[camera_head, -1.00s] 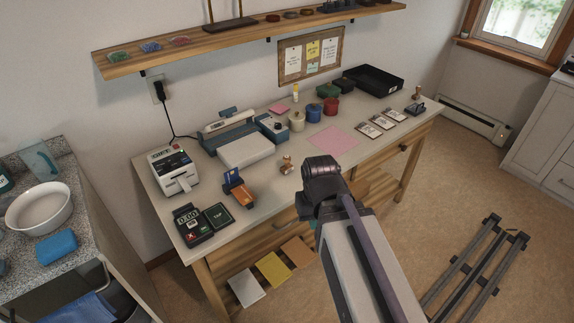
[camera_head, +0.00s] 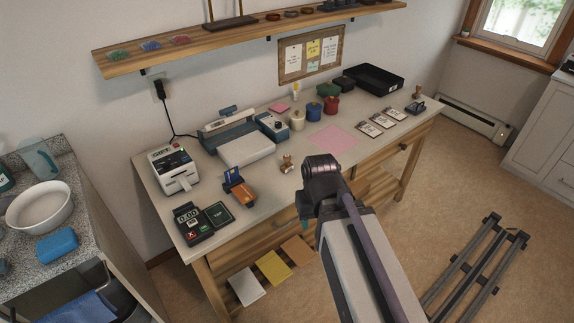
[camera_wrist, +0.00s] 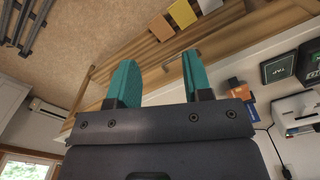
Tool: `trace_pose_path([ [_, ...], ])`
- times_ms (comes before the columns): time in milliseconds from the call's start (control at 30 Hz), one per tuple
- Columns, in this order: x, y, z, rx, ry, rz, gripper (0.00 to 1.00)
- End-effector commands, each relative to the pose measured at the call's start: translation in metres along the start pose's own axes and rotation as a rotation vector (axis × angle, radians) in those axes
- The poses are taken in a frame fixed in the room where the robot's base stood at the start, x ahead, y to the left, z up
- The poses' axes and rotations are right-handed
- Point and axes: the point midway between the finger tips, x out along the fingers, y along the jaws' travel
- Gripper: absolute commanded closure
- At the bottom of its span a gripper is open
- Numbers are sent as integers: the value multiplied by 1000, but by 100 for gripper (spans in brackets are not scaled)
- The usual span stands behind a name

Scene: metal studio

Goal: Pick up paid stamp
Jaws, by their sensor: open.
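A small stamp with a wooden handle (camera_head: 287,164) stands on the desk (camera_head: 262,190) near its front edge, left of my arm. Another wooden-handled stamp (camera_head: 417,92) stands at the desk's far right end, by a small black item (camera_head: 415,107). No lettering on either is readable, so I cannot tell which is the paid stamp. My gripper (camera_wrist: 159,58) shows two teal fingers, apart and empty, in the wrist view, with the desk's wooden front beyond them. Neither stamp is clear in the wrist view.
A pink sheet (camera_head: 334,138) and several cards lie right of the nearer stamp. Pots (camera_head: 313,111) and a black tray (camera_head: 372,78) stand behind.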

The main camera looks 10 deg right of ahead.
Motion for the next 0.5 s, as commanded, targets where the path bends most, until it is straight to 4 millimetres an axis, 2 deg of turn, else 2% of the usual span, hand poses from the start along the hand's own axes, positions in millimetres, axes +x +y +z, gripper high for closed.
trace_pose_path([
  [33,0,0,0,0,0,0,49],
  [133,0,0,0,0,0,0,40],
  [367,1,1,0,3,0,0,39],
  [433,3,9,-13,20,0,0,39],
  [467,4,12,-26,28,0,-4,39],
  [500,5,16,-52,44,5,-20,39],
])
